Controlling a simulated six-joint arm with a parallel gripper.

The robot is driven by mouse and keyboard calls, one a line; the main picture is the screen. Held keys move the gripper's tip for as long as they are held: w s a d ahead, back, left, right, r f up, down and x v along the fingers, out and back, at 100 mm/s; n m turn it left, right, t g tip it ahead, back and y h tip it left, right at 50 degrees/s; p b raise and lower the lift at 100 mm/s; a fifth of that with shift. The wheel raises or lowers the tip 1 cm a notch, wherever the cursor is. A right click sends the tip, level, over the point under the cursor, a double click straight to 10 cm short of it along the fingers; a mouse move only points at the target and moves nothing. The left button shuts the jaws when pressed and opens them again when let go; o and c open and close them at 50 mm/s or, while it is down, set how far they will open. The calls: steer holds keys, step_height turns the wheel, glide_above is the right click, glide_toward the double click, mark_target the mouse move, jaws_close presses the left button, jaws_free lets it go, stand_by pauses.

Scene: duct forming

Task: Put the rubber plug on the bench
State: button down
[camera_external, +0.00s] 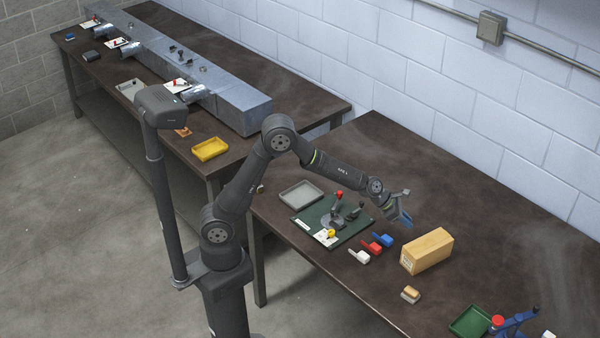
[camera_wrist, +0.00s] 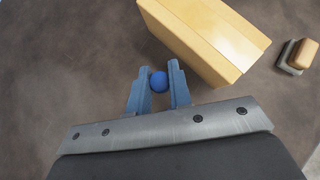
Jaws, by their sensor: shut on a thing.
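My gripper (camera_wrist: 159,72) has its two blue fingers closed on a small round blue thing, which I take to be the rubber plug (camera_wrist: 159,82). Only its rounded end shows between the fingertips; the rest is hidden. In the external view my gripper (camera_external: 405,219) is over the brown bench (camera_external: 480,235), behind and left of the tan box. The plug cannot be made out there. The wrist view shows bare bench (camera_wrist: 60,60) at left; the plug's height above it is hard to tell.
The tan box (camera_external: 427,251) stands close to my gripper, with a small wood-topped block (camera_external: 410,294) in front. Blue, red and white pieces (camera_external: 372,246) and a green board (camera_external: 315,221) with clamps lie left. A green tray (camera_external: 470,321) is at the lower right. Bench toward the wall is clear.

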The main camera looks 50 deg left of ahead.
steer(key=w+a+f+n+t+y, duration=0.1)
steer(key=a+n+y, duration=0.3)
steer(key=a, duration=3.6)
steer(key=shift+w+n+t, duration=0.15)
steer(key=shift+n+t, duration=0.55)
steer(key=shift+n, duration=0.1)
